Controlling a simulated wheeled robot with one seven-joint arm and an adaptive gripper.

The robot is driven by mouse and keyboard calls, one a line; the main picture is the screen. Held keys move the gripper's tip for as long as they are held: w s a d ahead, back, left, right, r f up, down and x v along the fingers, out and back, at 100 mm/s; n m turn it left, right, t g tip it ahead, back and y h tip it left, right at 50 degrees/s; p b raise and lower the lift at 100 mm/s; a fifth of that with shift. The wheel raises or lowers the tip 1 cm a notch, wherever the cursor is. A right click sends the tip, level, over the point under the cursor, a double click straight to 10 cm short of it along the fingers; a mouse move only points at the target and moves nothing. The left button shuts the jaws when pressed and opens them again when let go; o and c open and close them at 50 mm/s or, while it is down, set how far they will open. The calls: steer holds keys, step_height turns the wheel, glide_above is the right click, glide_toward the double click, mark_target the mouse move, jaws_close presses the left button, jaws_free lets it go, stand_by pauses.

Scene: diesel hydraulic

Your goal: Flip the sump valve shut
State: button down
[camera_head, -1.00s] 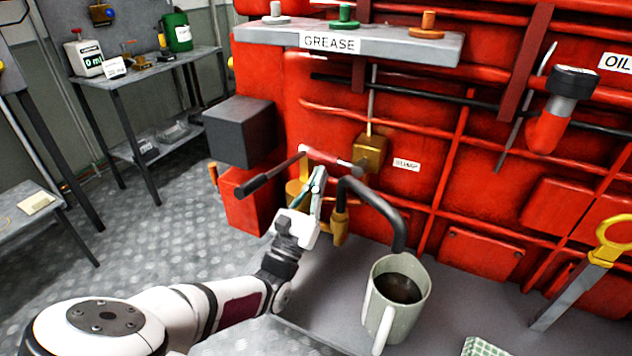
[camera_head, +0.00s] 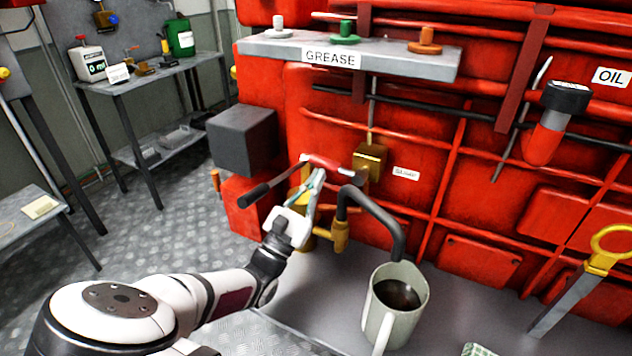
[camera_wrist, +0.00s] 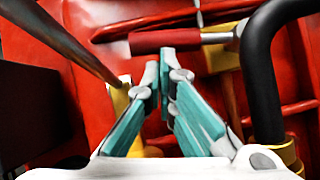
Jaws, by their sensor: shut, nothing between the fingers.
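The sump valve's red lever (camera_head: 326,163) lies roughly level, reaching left from a brass valve body (camera_head: 371,162) beside a small label, blurred now, on the red engine. In the wrist view the red lever (camera_wrist: 165,41) crosses just beyond my fingertips, with brass at its right end (camera_wrist: 238,32). My gripper (camera_head: 319,174) is shut and empty, just below the lever in the head view. In the wrist view its teal fingers (camera_wrist: 161,78) are close together. I cannot tell whether the tips touch the lever.
A black-gripped bar (camera_head: 256,195) slants at the left. A brass pump (camera_head: 340,236) with a bent black spout (camera_head: 382,220) stands close right of my gripper. A mug of dark liquid (camera_head: 393,318) stands below. A grey box (camera_head: 241,141) juts out at left.

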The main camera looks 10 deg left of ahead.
mark_target(316, 164)
steer(key=shift+a+r+m+g+h+p, duration=0.1)
steer(key=shift+r+m+g+h+p, duration=0.65)
steer(key=shift+m, duration=0.3)
steer(key=shift+a+r+m+g+h+p, duration=0.1)
steer(key=shift+r+m+g+h+p, duration=0.4)
steer(key=shift+r+m+p, duration=0.45)
steer(key=shift+f, duration=0.2)
